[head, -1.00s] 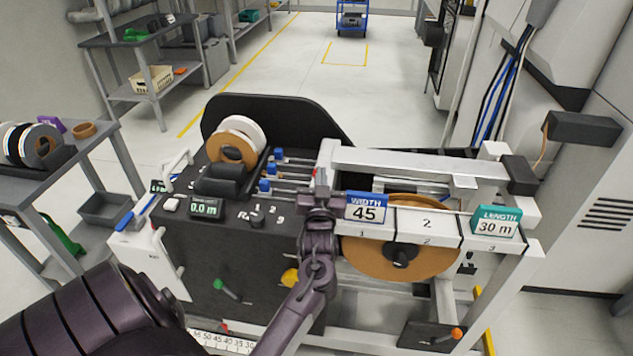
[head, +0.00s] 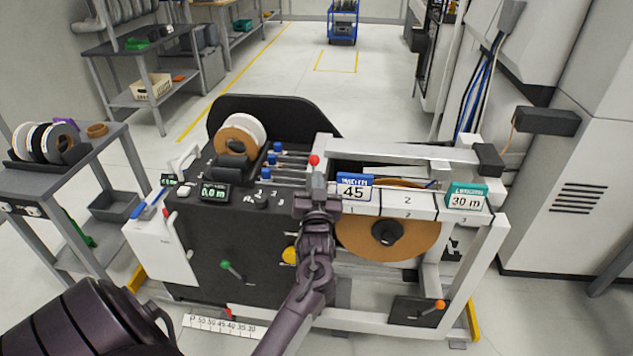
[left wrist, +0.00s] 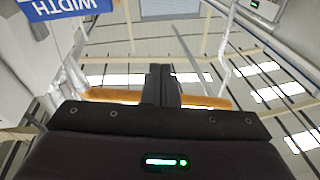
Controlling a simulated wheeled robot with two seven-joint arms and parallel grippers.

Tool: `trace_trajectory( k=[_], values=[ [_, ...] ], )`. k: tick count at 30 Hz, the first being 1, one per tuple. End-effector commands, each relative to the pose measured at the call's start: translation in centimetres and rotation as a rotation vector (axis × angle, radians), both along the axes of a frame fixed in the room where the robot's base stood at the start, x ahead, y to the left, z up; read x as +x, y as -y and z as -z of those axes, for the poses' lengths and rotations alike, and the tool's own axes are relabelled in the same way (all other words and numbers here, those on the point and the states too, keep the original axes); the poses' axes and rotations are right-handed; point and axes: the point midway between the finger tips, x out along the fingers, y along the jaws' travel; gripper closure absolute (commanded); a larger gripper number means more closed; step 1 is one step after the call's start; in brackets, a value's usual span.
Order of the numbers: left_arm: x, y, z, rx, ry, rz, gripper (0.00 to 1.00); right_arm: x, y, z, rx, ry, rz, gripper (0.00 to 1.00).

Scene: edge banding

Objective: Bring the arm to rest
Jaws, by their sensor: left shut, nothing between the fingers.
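My left gripper (head: 316,183) stands in front of the edge banding machine (head: 265,235), with its fingers pointing up. It is just left of the blue WIDTH 45 sign (head: 354,188) and below a red knob (head: 314,160). In the left wrist view its two fingers (left wrist: 162,85) are together with nothing between them. The WIDTH sign also shows there, upside down, at the top left (left wrist: 62,8). I cannot tell whether the gripper touches the machine. My right gripper is not in view.
A teal LENGTH sign (head: 466,196) and a brown roll (head: 388,240) are on the machine's right side. A grey cart (head: 100,150) with several rolls stands at the left. A white cabinet (head: 575,200) stands at the right.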

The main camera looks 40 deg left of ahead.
Motion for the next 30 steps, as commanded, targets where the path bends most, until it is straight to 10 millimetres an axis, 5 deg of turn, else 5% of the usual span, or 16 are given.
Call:
trace_trajectory(
  k=[10, 14, 19, 23, 30],
  values=[
    [0.0, 0.1, 0.2, -0.001, -0.003, 0.002, 1.0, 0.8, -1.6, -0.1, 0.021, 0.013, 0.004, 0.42],
    [0.4, 1.2, 3.1, -0.015, -0.062, 0.04, 1.0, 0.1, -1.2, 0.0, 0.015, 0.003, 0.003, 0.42],
    [0.2, 5.1, 13.2, -0.068, -0.262, 0.163, 1.0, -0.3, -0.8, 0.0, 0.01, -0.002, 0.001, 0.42],
    [-2.0, 8.6, 22.3, -0.122, -0.45, 0.265, 1.0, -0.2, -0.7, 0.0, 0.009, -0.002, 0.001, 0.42],
    [-11.1, 14.2, 37.5, -0.226, -0.797, 0.415, 1.0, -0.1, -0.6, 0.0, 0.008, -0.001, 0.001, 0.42]
  ],
)
